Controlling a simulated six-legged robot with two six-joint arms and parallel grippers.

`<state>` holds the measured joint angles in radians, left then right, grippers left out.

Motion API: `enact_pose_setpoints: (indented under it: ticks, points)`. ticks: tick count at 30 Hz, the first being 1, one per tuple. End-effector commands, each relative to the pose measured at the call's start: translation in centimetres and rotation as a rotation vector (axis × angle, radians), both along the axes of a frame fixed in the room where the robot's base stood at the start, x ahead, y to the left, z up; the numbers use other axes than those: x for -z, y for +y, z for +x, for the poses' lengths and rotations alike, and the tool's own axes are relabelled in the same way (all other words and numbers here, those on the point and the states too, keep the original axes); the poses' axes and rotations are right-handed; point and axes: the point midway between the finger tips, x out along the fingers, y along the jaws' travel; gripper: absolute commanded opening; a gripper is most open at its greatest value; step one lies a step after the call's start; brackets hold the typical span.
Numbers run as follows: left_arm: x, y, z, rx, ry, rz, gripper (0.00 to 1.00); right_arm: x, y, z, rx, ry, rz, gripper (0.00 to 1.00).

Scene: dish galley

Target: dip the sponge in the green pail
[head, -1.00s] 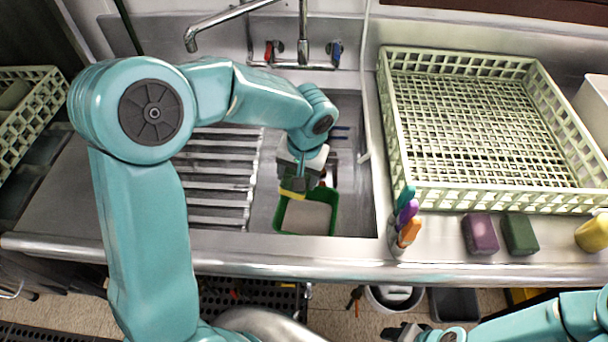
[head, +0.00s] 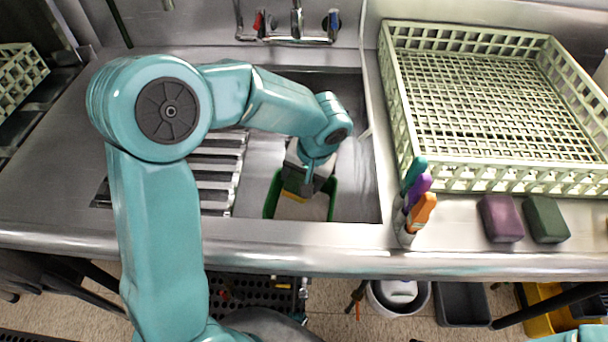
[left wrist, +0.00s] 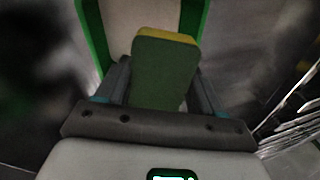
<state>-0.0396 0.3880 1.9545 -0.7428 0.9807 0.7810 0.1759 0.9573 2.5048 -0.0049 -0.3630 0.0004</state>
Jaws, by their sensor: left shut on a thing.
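The green pail (head: 271,200) stands in the sink basin, its inside pale. My left gripper (head: 305,180) is over the pail and shut on a sponge (head: 293,196), whose yellow edge shows below the jaws. In the left wrist view the sponge (left wrist: 162,75) is green with a yellow end, held between the two fingers. The pail's green wall (left wrist: 191,20) shows beyond it on both sides. I cannot tell whether the sponge is below the pail's rim. My right gripper is out of view.
A pale green dish rack (head: 393,105) fills the right counter. A holder with several coloured handles (head: 421,205) stands beside the basin. A purple block (head: 501,218) and a dark green block (head: 545,219) lie near the front edge. The faucet (head: 296,22) is behind the basin.

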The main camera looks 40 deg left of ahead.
Motion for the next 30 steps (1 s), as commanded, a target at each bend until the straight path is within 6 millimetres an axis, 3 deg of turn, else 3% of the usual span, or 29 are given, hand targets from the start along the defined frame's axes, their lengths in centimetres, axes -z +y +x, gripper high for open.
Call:
enact_pose_setpoints:
  ticks: [10, 30]
  points:
    - [3.6, -0.2, 0.2, 0.003, 0.003, -0.001, 0.43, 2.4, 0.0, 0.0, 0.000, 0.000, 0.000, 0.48]
    - [10.4, -0.2, 0.2, 0.004, 0.001, -0.001, 0.43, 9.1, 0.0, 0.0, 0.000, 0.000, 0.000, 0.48]
